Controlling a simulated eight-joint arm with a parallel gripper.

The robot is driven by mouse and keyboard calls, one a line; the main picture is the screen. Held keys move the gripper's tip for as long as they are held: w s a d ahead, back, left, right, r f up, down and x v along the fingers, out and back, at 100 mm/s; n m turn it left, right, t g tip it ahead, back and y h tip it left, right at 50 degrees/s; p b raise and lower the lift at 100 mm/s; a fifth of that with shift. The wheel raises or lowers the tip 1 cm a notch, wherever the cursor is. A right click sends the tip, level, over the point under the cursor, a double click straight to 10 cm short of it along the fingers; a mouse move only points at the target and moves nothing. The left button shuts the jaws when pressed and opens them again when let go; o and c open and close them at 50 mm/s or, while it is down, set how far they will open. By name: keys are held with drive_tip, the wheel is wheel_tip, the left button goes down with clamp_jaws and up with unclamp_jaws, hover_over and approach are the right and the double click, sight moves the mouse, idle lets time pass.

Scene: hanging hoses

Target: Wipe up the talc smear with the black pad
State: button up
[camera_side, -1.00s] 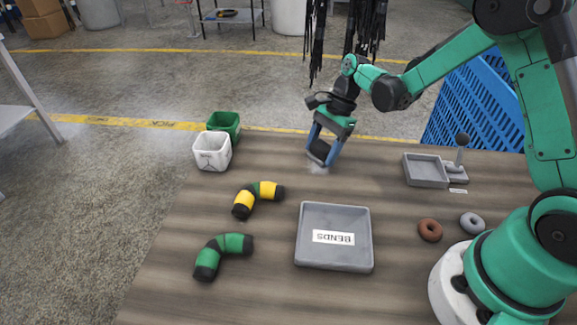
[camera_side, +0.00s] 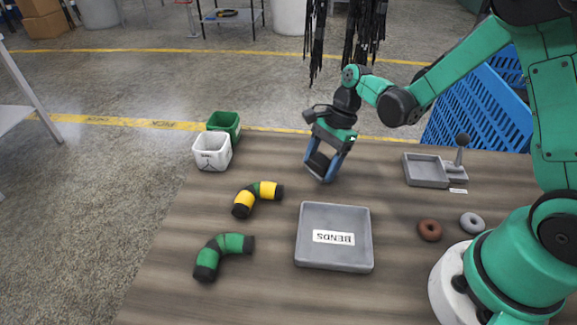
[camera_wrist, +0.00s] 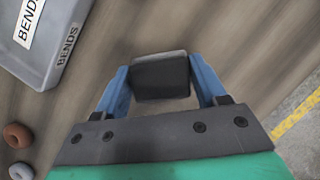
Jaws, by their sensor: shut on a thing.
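My gripper (camera_side: 324,174) is over the far middle of the wooden table, its blue fingers pointing down. It is shut on the black pad (camera_side: 318,163). In the wrist view the pad (camera_wrist: 160,78) sits between the two blue fingertips of my gripper (camera_wrist: 162,82), with a grey upper edge. The pad is at or close to the tabletop; I cannot tell whether it touches. No pale talc smear shows in either view now, and the surface right under the pad is hidden.
A grey BENDS tray (camera_side: 306,258) stands nearer the camera. Yellow-black (camera_side: 266,190) and green (camera_side: 235,243) bends lie left of it. White (camera_side: 212,152) and green (camera_side: 234,122) bins stand at the far left. A small grey tray (camera_side: 425,170) and two rings (camera_side: 430,230) are right.

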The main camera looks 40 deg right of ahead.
sight(313, 190)
drive_tip(key=shift+s+a, duration=1.15)
drive_tip(key=shift+s+a+r, duration=0.1)
drive_tip(key=shift+r, duration=0.1)
wheel_tip(313, 190, up, 8)
drive_tip(key=shift+f, duration=0.2)
